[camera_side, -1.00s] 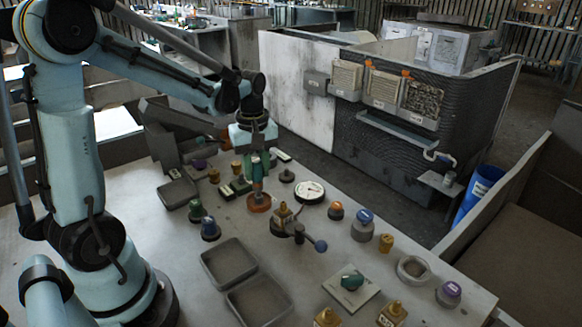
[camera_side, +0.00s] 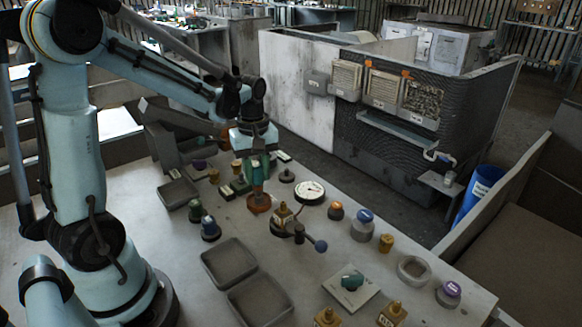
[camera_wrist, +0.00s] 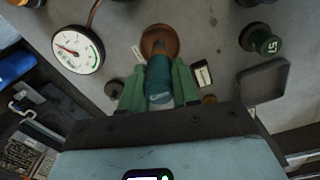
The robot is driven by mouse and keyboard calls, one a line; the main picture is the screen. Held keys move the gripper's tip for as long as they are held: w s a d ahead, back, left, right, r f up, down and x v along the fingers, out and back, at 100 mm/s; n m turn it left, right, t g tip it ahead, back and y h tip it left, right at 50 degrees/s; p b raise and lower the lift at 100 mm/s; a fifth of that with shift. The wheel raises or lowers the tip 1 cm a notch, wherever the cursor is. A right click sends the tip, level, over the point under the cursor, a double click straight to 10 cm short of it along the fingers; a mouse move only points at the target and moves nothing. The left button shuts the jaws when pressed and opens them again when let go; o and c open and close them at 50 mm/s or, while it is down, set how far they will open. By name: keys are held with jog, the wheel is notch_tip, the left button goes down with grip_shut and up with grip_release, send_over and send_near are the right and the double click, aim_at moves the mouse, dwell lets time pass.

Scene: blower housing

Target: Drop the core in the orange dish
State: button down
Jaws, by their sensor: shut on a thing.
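The core is a teal cylinder between the fingers, seen in the wrist view (camera_wrist: 159,82). My gripper (camera_wrist: 158,88) is shut on it, with green fingers on both sides. In the side view my gripper (camera_side: 257,176) points down just above the orange dish (camera_side: 259,203), a small round brown-orange dish on the table. In the wrist view the dish (camera_wrist: 160,36) shows past the far end of the core, which overlaps its near rim. I cannot tell whether the core touches the dish.
A round white dial (camera_side: 310,192) stands close to the right of the dish. A knob fixture with a blue-ended lever (camera_side: 320,245) is in front. Grey trays (camera_side: 229,263) lie at front left. Small dark knobs (camera_side: 210,229) stand to the left. A green-topped piece (camera_wrist: 263,40) also stands near.

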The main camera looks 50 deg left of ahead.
jog(key=shift+f, duration=0.55)
dwell(0.4)
jog(key=shift+r, duration=0.1)
jog(key=shift+r, duration=3.95)
